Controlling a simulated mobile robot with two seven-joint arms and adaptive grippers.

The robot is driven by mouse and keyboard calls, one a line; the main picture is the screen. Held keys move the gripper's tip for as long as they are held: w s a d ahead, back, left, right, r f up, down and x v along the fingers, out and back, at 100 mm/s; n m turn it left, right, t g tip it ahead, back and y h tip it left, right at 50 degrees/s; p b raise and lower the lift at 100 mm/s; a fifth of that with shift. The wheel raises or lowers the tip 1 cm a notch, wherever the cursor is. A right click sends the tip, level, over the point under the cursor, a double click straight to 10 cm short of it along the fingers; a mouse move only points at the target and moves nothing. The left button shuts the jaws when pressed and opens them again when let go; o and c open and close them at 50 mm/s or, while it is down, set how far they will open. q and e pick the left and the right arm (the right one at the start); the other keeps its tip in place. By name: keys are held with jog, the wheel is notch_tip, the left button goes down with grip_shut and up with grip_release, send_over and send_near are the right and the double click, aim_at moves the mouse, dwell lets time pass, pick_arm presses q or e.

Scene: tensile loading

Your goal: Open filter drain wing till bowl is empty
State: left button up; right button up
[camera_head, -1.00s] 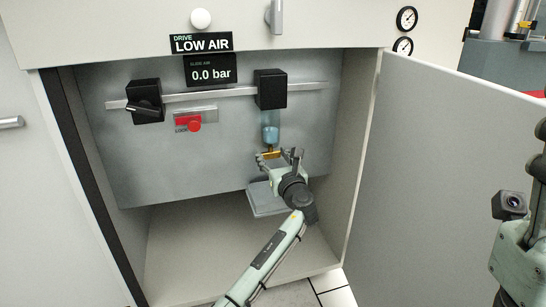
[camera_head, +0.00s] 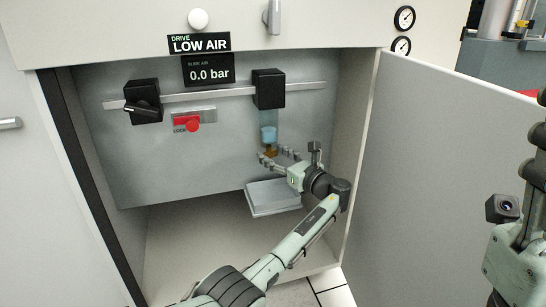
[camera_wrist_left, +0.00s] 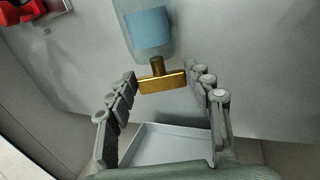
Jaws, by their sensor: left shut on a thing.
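The filter bowl (camera_head: 269,120) is a clear cup under the right-hand black block, with blue liquid in its lower part. It also shows in the left wrist view (camera_wrist_left: 147,30). The brass drain wing (camera_wrist_left: 162,83) hangs on a short stem below the bowl. My left gripper (camera_head: 276,154) comes at it from the lower right, its fingers on either side of the wing's two ends, shut on it. In the head view the fingers partly hide the wing. My right gripper (camera_head: 537,150) shows only in part at the right edge, and its jaws cannot be made out.
A grey drip tray (camera_head: 272,208) sits below the wing. A black knob (camera_head: 143,107) and red lockout (camera_head: 188,122) are on the panel at left. The open cabinet door (camera_head: 440,180) stands at right. The display (camera_head: 209,71) reads 0.0 bar, under "LOW AIR".

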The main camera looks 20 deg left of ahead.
pick_arm(q)
jog(key=shift+w+n+g+y, duration=0.1)
jog(key=shift+n+g+y, duration=0.6)
jog(key=shift+g, duration=0.4)
jog(key=o, duration=1.1)
jog(key=shift+o, duration=0.2)
jog(key=shift+d, duration=0.15)
jog(key=v, duration=0.7)
jog(key=shift+d, duration=0.15)
jog(key=shift+c, duration=0.2)
